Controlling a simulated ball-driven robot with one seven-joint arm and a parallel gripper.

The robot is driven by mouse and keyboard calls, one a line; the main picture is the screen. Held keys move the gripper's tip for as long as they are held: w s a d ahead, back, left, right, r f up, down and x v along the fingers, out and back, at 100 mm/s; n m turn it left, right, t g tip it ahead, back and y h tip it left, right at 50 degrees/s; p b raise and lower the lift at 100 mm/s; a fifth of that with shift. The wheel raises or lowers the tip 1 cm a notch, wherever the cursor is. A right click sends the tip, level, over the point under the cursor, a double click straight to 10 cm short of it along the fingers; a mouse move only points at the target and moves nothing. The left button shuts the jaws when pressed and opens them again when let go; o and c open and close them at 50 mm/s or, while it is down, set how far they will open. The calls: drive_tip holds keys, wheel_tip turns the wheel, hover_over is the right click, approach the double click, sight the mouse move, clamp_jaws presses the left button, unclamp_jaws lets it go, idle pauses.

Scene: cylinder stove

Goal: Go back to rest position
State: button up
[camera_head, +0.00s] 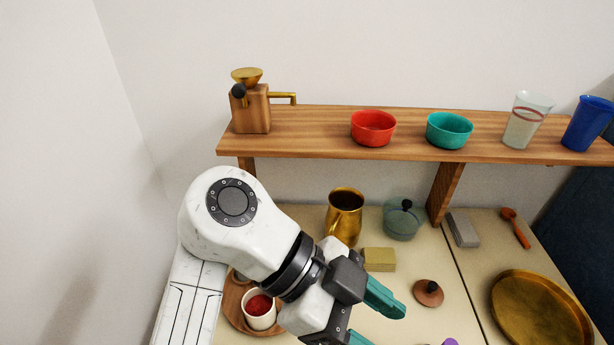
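My gripper (383,318) is at the bottom centre of the view, low over the beige countertop (388,328). Its teal fingers point to the lower right. The upper finger shows well and the lower one is cut off by the frame edge. The fingers stand apart, and nothing shows between them. My white arm comes in from the left and hides part of the counter and of a round wooden tray (233,313).
A white cup (260,317) with red contents stands on the tray beside my arm. Behind my gripper are a brass mug (344,217), a yellow block (379,259), a glass pot (402,220) and a brown lid (428,293). A wooden shelf (310,145) holding bowls and cups runs above.

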drive_tip(key=w+d+f+n+t, duration=0.2)
drive_tip(key=d+f+n, duration=0.15)
drive_tip(key=d, duration=0.55)
drive_tip(key=w+d+f+n+t+y, duration=0.1)
drive_tip(key=d+f+n+t, duration=0.15)
drive_tip(key=d+f, duration=0.45)
drive_tip(key=w+d+f+n+t, duration=0.15)
drive_tip(key=d+n, duration=0.25)
drive_tip(key=d, duration=0.7)
drive_tip(key=s+d+f+n+y, duration=0.25)
drive_tip(key=s+f+n, duration=0.3)
drive_tip(key=f, duration=0.45)
drive_tip(key=s+a+f+n+g+y, duration=0.1)
drive_tip(key=s+a+f+n+y, duration=0.5)
drive_tip(key=s+a+f, duration=0.2)
drive_tip(key=s+a, duration=0.2)
drive_tip(key=s, duration=0.1)
drive_tip(key=shift+f, duration=0.4)
drive_tip(key=shift+s+y, duration=0.1)
drive_tip(key=shift+y, duration=0.15)
